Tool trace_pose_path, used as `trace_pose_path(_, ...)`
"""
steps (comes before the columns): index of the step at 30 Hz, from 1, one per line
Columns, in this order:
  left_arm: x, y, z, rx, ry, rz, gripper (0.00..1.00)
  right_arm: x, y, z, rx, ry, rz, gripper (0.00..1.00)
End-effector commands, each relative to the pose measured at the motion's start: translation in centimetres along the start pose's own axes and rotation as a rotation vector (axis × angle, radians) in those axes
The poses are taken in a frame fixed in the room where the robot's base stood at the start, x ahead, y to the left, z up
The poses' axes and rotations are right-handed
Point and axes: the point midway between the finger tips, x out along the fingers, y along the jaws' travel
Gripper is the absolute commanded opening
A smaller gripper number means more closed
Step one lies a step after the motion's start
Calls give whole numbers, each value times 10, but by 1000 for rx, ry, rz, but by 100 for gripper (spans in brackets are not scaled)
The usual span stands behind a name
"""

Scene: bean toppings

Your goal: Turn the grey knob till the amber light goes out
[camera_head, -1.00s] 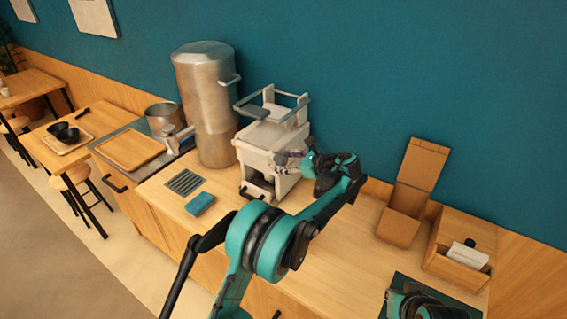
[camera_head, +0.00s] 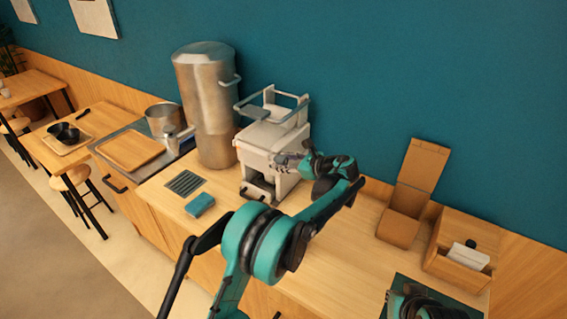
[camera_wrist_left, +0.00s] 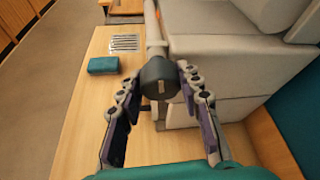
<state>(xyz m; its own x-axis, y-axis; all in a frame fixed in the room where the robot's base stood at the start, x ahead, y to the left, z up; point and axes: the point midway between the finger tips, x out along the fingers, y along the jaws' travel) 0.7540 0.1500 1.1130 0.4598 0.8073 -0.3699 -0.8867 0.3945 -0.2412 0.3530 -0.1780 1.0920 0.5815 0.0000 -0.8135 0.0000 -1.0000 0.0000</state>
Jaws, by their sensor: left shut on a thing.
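The white machine (camera_head: 272,140) stands on the counter against the teal wall. In the left wrist view, the dark grey knob (camera_wrist_left: 160,78) sticks out from the machine's side toward the camera. My left gripper (camera_wrist_left: 158,76) has its fingers on both sides of the knob and is shut on it. In the head view, the left gripper (camera_head: 287,162) is at the machine's right side, and the knob is too small to make out. A small orange spot (camera_wrist_left: 157,13) shows beyond the knob; I cannot tell whether it is the amber light.
A blue sponge (camera_head: 200,204) and a slotted drain plate (camera_head: 186,183) lie left of the machine. A tall steel urn (camera_head: 208,110) stands behind them. A cardboard box (camera_head: 400,228) and a wooden box (camera_head: 446,266) stand to the right. The counter between is clear.

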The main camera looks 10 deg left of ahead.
Motion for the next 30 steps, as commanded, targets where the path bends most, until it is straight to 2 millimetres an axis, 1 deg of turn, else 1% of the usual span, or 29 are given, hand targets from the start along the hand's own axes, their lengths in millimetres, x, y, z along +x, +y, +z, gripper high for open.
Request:
trace_pose_path(8,1,1,0,-195,-8,-85,6,7,0,5,0,0,0,0)
trace_pose_path(30,2,2,-2,-842,-29,-358,6,36,0,26,0,0,0,0)
